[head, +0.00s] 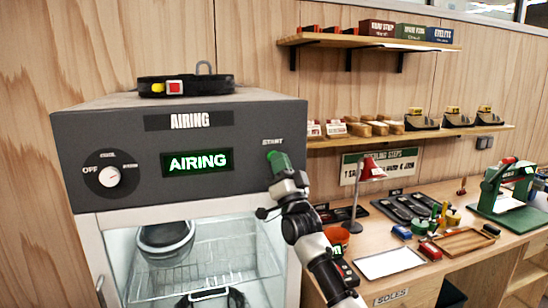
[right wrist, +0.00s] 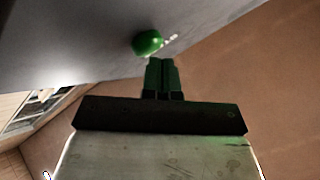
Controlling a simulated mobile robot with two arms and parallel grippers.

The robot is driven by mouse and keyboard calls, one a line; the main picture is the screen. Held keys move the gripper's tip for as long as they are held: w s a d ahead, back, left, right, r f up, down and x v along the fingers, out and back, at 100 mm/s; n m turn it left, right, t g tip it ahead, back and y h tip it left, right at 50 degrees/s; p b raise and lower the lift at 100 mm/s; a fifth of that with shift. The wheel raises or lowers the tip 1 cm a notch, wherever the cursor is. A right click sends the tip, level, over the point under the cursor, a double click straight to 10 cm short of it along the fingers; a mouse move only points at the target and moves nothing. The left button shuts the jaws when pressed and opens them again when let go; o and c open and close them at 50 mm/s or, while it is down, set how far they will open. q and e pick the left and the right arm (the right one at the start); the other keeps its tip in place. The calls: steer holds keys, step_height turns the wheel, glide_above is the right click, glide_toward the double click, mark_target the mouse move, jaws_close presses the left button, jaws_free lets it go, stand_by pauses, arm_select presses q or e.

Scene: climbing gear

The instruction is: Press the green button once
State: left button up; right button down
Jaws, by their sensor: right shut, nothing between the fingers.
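The green button (right wrist: 148,42) sits on the dark front panel of the airing cabinet (head: 245,185), under the word START. In the right wrist view it is just beyond and slightly left of my right fingertips. My right gripper (head: 279,160) is shut and empty, pointing at the panel by the button. In the head view the green fingers largely cover the button. The fingertips (right wrist: 160,62) look very close to it; I cannot tell whether they touch. The display (head: 197,162) is lit green and reads AIRING. My left gripper is not in view.
A dial (head: 109,177) marked OFF is at the panel's left. A black belt (head: 186,85) lies on the cabinet. Behind the glass below are a wire rack and a helmet (head: 165,242). A workbench with a red lamp (head: 371,168) and tools stands to the right.

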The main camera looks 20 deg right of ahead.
steer(key=shift+s, duration=0.5)
steer(key=s+p, duration=0.3)
steer(key=s, duration=0.2)
steer(key=shift+d, duration=0.1)
stand_by(0.6)
